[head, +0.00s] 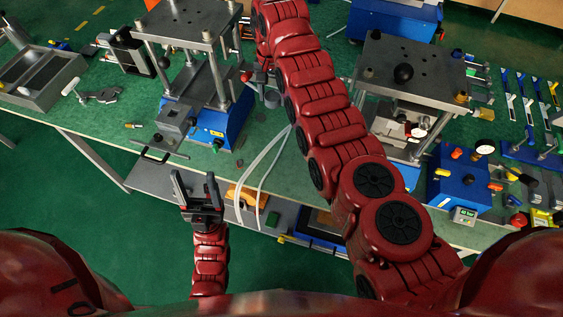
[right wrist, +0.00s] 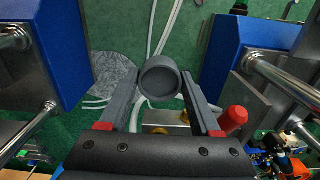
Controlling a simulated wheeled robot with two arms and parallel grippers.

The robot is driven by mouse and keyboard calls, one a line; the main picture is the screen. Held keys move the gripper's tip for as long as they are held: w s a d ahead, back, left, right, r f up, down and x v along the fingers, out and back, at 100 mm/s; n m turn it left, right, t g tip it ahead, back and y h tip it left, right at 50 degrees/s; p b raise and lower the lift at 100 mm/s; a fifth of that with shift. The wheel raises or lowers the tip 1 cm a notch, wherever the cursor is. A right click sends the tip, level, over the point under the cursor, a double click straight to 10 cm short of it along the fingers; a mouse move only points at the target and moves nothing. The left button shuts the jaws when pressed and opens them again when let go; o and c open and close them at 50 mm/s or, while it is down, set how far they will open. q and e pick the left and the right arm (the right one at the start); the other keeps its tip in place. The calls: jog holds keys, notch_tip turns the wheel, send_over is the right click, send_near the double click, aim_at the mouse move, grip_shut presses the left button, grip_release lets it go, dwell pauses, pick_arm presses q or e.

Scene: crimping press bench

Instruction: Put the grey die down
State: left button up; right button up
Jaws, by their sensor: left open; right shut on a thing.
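The grey die (right wrist: 160,82) is a round, hollow cup held between the fingertips of my right gripper (right wrist: 162,86) in the right wrist view. Its open side faces the camera. In the head view the die (head: 272,98) shows below my right gripper (head: 262,78), over the green bench between the two presses; whether it touches the bench I cannot tell. My left gripper (head: 197,188) is open and empty in front of the bench's near edge, far from the die.
The left press (head: 200,110) and right press (head: 410,80) have blue bases and steel posts. White hoses (head: 262,160) run down over the near edge. A red knob (right wrist: 234,118) is close to the right finger. A flat grey patch (right wrist: 113,72) lies on the bench (head: 115,132).

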jog(key=s+f+m+p, duration=0.1)
jog(key=s+f+p, duration=0.4)
jog(key=s+f, duration=0.5)
jog(key=s+f+p, duration=0.4)
jog(key=s+f, duration=0.1)
jog(key=s, duration=0.9)
jog(key=w+b, duration=0.2)
jog(key=w, duration=0.1)
jog(key=w+d+f+b, duration=0.1)
jog(key=w+b, duration=0.1)
jog(key=w, duration=0.2)
jog(key=w+b, duration=0.2)
jog(key=w, duration=0.1)
jog(key=shift+w+d+f, duration=0.15)
jog(key=shift+d+f, duration=0.05)
jog(key=shift+f, duration=0.15)
jog(key=w, duration=0.1)
jog(key=w+p, duration=0.1)
jog(key=w, duration=0.1)
jog(key=w+p, duration=0.1)
jog(key=shift+w+d+r, duration=0.2)
jog(key=shift+d+r, duration=0.05)
jog(key=shift+r, duration=0.15)
jog(key=shift+w+d+f, duration=0.1)
jog(key=shift+w+f, duration=0.1)
jog(key=shift+w, duration=0.5)
jog(key=shift+s+f+p, duration=0.15)
jog(key=shift+f+p, duration=0.6)
jog(key=shift+p, duration=0.1)
jog(key=shift+f, duration=1.05)
